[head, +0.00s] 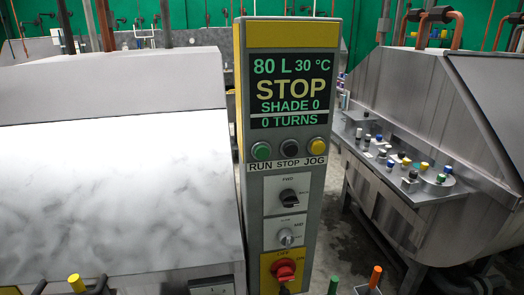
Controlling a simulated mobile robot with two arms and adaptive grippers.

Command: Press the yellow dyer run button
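The control post with the yellow band (287,35) and yellow side edge stands upright in the middle of the head view. Its run button (261,151) is green, at the left of a row of three, above the word RUN. The black stop button (290,147) is in the middle and the yellow jog button (317,145) at the right. The display (290,88) reads 80 L, 30 °C, STOP, SHADE 0, 0 TURNS. Nothing covers the buttons. I cannot make out either gripper; dark parts at the bottom edge are too cut off to identify.
A pale metal drum dyer (115,175) fills the left. Another steel machine (420,100) stands at the right with a shelf of small coloured-capped containers (400,160). A red rotary switch (284,270) is low on the post. Green-topped (333,285) and orange-topped (375,277) sticks rise at the bottom.

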